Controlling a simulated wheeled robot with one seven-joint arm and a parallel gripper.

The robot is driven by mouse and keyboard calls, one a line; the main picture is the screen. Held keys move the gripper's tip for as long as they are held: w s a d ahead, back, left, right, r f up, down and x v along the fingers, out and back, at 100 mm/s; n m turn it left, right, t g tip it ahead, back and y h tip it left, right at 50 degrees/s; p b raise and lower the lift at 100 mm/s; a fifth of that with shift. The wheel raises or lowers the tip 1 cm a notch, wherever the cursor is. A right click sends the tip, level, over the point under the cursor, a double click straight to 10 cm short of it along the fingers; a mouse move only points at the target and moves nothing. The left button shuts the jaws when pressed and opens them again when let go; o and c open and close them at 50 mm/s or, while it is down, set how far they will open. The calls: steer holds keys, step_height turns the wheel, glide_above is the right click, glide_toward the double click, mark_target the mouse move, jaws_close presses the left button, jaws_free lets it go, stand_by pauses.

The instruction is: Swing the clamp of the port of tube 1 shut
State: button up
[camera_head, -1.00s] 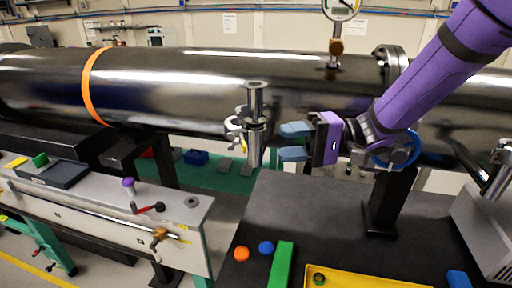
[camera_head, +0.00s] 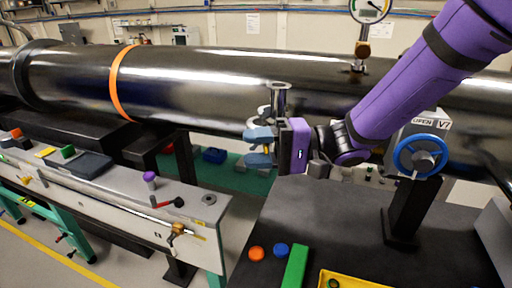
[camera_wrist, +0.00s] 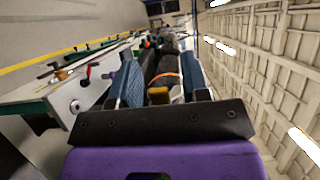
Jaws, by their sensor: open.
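The tube (camera_head: 200,85) is a long, shiny dark cylinder across the head view. Its port (camera_head: 280,97) is a short upright metal stub with a flange on the near side. The clamp (camera_head: 252,124) is a grey metal piece at the port, mostly hidden behind my gripper, so I cannot tell its exact angle. My gripper (camera_head: 260,147) is open at the port, its blue fingers one above the other and overlapping the clamp in the picture. In the wrist view, a small brass-coloured part (camera_wrist: 158,95) shows between the open fingers (camera_wrist: 160,75); contact is not clear.
A valve with a blue handwheel (camera_head: 419,155) stands right of my gripper. A gauge (camera_head: 369,10) rises above the tube. The dark table (camera_head: 340,215) holds a green block (camera_head: 296,267), orange and blue round pieces and a yellow tray (camera_head: 357,282). A grey bench (camera_head: 130,205) stands at left.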

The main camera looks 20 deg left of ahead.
jaws_close()
